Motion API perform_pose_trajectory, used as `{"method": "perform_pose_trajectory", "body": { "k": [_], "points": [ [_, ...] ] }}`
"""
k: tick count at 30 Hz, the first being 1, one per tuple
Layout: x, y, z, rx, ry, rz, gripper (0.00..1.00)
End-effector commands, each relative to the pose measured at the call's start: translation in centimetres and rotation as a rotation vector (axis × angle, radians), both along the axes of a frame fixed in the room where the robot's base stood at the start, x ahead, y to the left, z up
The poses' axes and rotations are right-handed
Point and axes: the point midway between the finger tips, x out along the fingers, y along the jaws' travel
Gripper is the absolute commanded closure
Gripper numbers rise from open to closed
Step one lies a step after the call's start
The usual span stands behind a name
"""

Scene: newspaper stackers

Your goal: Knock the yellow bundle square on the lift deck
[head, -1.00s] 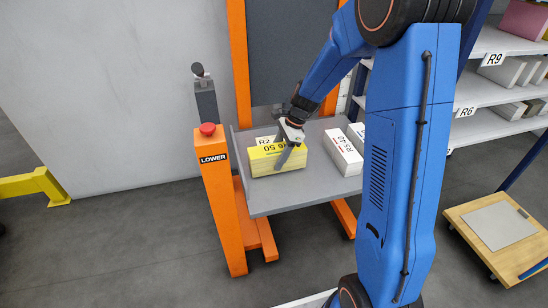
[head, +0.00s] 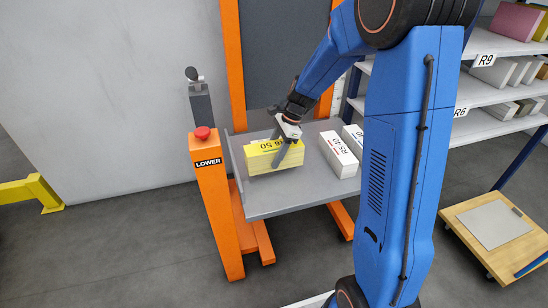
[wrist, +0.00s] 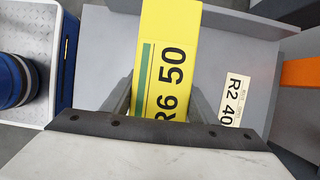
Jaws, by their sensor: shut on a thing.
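The yellow bundle (head: 262,159), marked "R6 50", lies on the grey lift deck (head: 285,202) towards its left side. In the head view it is turned a little against the deck's edges. My gripper (head: 287,152) is over its right part, shut on it, with the fingers pointing down. In the wrist view the yellow bundle (wrist: 165,70) runs up between the two fingers, its far end beyond them. The finger tips are partly hidden by the gripper body.
White bundles marked "RS 40" (head: 339,154) lie on the deck to the right. A label "R2 40" (wrist: 235,98) is beside the yellow bundle. An orange post with a red button (head: 202,132) stands left of the deck. Shelves (head: 490,95) and a wooden platform (head: 487,236) are at right.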

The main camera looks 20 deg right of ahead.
Motion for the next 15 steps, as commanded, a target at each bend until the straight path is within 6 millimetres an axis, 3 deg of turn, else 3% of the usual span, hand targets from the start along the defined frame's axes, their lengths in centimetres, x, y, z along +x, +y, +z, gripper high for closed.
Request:
{"method": "perform_pose_trajectory", "body": {
  "k": [15],
  "points": [
    [0.1,0.0,2.9,0.000,-0.003,0.000,1.00]
  ]
}}
